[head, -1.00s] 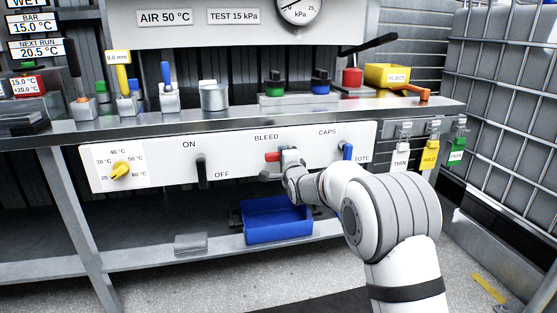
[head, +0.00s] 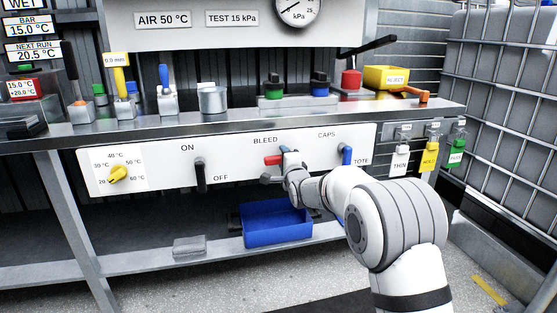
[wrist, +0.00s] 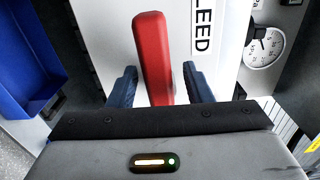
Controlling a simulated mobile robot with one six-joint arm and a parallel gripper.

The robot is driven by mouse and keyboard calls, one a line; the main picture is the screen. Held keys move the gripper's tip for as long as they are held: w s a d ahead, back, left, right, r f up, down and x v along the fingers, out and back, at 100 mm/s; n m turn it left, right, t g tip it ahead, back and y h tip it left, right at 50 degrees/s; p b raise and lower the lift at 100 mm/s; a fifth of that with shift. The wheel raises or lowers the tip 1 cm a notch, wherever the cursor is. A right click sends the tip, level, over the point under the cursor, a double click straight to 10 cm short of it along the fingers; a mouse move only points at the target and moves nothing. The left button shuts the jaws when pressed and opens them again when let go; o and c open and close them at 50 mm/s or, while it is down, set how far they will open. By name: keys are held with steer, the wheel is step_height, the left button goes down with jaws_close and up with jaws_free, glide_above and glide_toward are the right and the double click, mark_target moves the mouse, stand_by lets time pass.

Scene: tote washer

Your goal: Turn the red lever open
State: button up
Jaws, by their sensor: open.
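The red lever (head: 272,160) is on the white panel (head: 225,158) under the BLEED label, pointing left and roughly level in the head view. In the wrist view the red lever (wrist: 153,58) stands between the two dark blue fingers of my gripper (wrist: 158,85), beside the BLEED label. The fingers are apart, with a gap on each side of the lever. In the head view my gripper (head: 277,167) is at the lever, and my wrist hides the lever's pivot end.
A black ON/OFF lever (head: 200,177) and yellow dial (head: 118,173) are to the left. A blue lever (head: 347,155) is to the right under CAPS. A blue bin (head: 277,229) sits on the shelf below. The bench (head: 160,125) overhangs above.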

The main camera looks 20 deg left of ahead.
steer(key=shift+s+d, duration=0.1)
steer(key=shift+s, duration=0.25)
steer(key=p+v, duration=0.1)
steer(key=v, duration=0.6)
steer(key=shift+d+p, duration=0.15)
steer(key=shift+p, duration=0.25)
